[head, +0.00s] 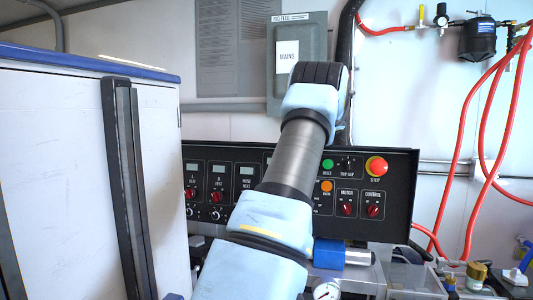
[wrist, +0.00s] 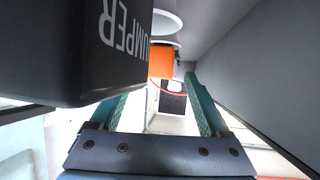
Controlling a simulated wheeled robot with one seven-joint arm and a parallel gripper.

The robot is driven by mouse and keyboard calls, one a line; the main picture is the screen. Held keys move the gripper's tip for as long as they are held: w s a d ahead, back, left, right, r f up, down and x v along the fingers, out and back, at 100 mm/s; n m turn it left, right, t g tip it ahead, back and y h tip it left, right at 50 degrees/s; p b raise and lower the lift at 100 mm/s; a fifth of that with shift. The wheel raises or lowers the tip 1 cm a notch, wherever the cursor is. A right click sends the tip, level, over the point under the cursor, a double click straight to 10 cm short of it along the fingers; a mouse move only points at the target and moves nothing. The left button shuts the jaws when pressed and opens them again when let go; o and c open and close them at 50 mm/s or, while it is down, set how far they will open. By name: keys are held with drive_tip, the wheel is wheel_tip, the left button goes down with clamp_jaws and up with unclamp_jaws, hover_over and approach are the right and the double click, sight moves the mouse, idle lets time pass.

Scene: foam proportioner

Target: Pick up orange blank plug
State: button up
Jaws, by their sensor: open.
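In the wrist view an orange block-like piece (wrist: 161,62), which looks like the orange blank plug, shows ahead of my gripper, near the line between its fingers. Its left side is partly hidden by a dark box. My gripper (wrist: 161,88) is open, with its two teal fingers apart and nothing seen held between them. Whether the fingertips reach the sides of the orange piece I cannot tell. In the head view my arm rises across the middle, and neither the gripper nor the plug can be made out there.
A dark box with white lettering (wrist: 85,45) is close on the left in the wrist view, and a grey surface (wrist: 255,70) on the right. In the head view a black control panel (head: 228,170) is behind my arm, a white cabinet (head: 60,170) left, red hoses (head: 465,130) right.

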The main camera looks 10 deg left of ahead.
drive_tip(key=shift+a+f, duration=0.2)
drive_tip(key=shift+a, duration=0.1)
drive_tip(key=shift+c, duration=0.3)
clamp_jaws()
